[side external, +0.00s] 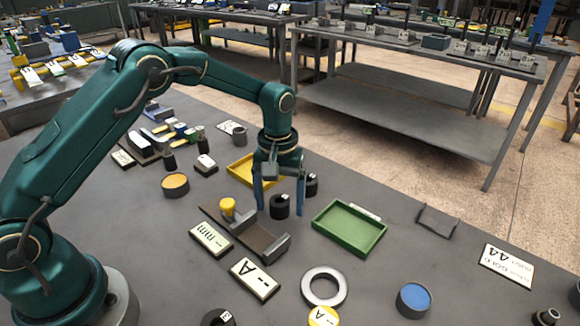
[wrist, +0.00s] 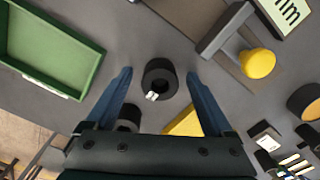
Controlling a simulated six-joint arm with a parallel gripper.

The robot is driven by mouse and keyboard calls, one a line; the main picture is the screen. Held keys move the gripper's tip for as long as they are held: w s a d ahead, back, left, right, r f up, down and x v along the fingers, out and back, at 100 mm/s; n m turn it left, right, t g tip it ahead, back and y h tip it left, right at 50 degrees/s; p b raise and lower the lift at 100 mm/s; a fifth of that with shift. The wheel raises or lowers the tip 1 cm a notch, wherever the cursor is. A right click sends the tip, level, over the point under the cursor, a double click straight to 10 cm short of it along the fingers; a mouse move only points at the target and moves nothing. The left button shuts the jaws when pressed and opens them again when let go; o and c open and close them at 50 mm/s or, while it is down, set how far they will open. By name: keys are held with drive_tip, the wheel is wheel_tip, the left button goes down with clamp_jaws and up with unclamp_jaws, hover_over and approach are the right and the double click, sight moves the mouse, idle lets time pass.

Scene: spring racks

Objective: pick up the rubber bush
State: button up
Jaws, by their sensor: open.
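A black rubber bush (side external: 279,212), a short cylinder with a centre hole and a small white tag, stands on the grey bench. In the wrist view the bush (wrist: 160,90) sits between the fingertips, with a gap on each side. My gripper (side external: 280,199) is open above and around it, fingers pointing down; it also shows in the wrist view (wrist: 159,74). A second black tagged cylinder (side external: 312,186) stands just behind, partly hidden by a finger; the wrist view shows it near the left finger (wrist: 129,116).
A green tray (side external: 350,250) lies to the right and a yellow tray (side external: 238,168) behind. A brown-based fixture with a yellow knob (side external: 228,206) stands close at the left. Label plates, a pale ring (side external: 306,290) and a blue-topped tin (side external: 413,300) lie nearer the camera.

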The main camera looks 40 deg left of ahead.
drive_tip(key=shift+c, duration=0.4)
clamp_jaws()
